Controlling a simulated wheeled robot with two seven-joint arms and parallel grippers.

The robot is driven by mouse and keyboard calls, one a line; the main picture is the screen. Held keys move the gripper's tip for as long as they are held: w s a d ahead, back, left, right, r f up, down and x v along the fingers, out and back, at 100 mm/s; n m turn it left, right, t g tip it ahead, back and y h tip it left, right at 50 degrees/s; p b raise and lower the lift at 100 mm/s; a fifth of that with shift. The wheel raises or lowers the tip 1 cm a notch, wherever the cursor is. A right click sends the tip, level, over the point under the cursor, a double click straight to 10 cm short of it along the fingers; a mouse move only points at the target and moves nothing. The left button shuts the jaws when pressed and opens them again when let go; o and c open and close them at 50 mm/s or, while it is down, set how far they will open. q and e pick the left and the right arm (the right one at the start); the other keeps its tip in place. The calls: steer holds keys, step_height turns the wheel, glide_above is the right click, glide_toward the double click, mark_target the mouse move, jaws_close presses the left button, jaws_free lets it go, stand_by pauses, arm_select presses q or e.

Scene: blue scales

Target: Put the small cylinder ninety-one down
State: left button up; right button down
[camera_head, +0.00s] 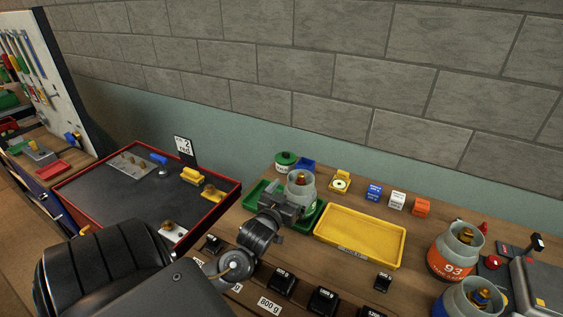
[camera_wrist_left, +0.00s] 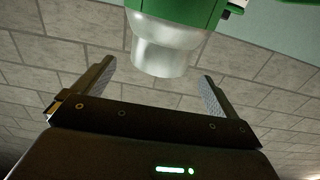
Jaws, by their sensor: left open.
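A small grey cylinder with a brass valve (camera_head: 300,184) stands upright at the green tray (camera_head: 257,193); no number on it is readable. In the left wrist view its pale collar (camera_wrist_left: 165,50) and green band (camera_wrist_left: 180,12) show at the top, with the picture turned over. My left gripper (camera_head: 292,207) is in front of the cylinder and partly hides it and the tray. In the left wrist view the two fingers (camera_wrist_left: 158,80) are spread wide, with a clear gap between them and the collar. My right gripper is not in view.
An empty yellow tray (camera_head: 362,235) lies just right of the green tray. An orange-banded cylinder marked 93 (camera_head: 452,257) and another cylinder (camera_head: 468,301) stand at the right. Black weights (camera_head: 322,300) line the front. A green-lidded jar (camera_head: 285,161) stands behind.

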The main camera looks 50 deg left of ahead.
arm_select(q)
steer(key=b+v, duration=0.1)
steer(key=v, duration=0.6)
steer(key=shift+s+b, duration=0.3)
steer(key=shift+s, duration=0.05)
steer(key=shift+d, duration=0.1)
